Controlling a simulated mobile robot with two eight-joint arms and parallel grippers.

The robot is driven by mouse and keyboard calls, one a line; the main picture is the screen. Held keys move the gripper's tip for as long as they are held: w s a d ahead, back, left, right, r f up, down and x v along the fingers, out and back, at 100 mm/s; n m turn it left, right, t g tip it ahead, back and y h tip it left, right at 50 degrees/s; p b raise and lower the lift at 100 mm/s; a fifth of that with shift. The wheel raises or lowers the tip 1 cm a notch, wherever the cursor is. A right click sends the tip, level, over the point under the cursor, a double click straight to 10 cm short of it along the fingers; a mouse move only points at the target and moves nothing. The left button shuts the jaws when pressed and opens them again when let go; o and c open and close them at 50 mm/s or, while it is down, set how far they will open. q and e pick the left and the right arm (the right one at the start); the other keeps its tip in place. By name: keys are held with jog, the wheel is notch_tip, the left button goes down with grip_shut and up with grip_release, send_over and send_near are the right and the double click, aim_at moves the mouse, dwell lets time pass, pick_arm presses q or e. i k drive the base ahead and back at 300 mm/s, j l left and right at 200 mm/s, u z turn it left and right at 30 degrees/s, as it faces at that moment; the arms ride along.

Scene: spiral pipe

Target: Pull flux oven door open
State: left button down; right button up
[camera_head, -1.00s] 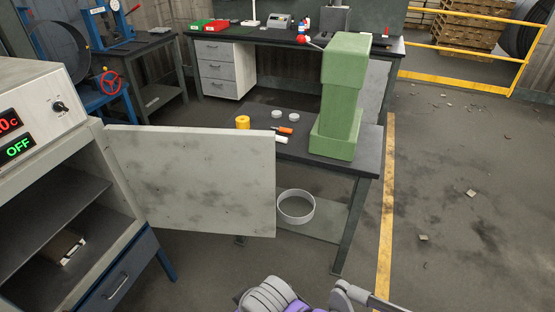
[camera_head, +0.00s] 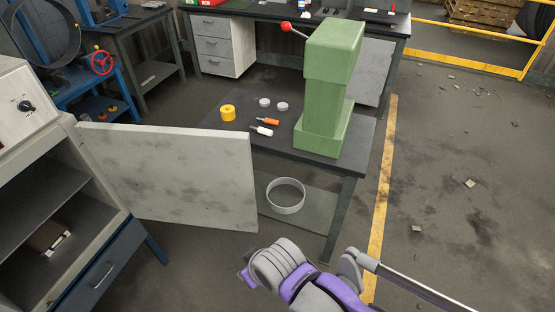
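The flux oven (camera_head: 22,103) stands at the left edge, with a control panel and knob on its upper part. Its flat, pale, stained door (camera_head: 175,178) stands wide open, swung out to the right from the oven's front edge. The dark oven interior (camera_head: 30,205) shows, with a shelf and a small light-coloured block (camera_head: 57,240) low inside. Purple and grey links of my arm (camera_head: 300,278) rise at the bottom centre, apart from the door in the picture. I see no fingertips of either gripper.
A low table with a dark top (camera_head: 230,108) stands behind the door, bearing a green press (camera_head: 325,90), a yellow roll (camera_head: 228,113) and small bottles. Open floor (camera_head: 460,200) lies right of a yellow line.

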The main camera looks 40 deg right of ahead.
aim_at(201, 178)
jog(key=l+z, duration=0.1)
jog(key=l, duration=0.5)
jog(key=i+l+z, duration=0.1)
jog(key=l, duration=0.55)
jog(key=l+z, duration=0.1)
jog(key=l, duration=0.5)
jog(key=i+l+z, duration=0.1)
jog(key=l, duration=0.5)
jog(key=i+l+z, duration=0.1)
jog(key=l, duration=0.5)
jog(key=i, duration=0.05)
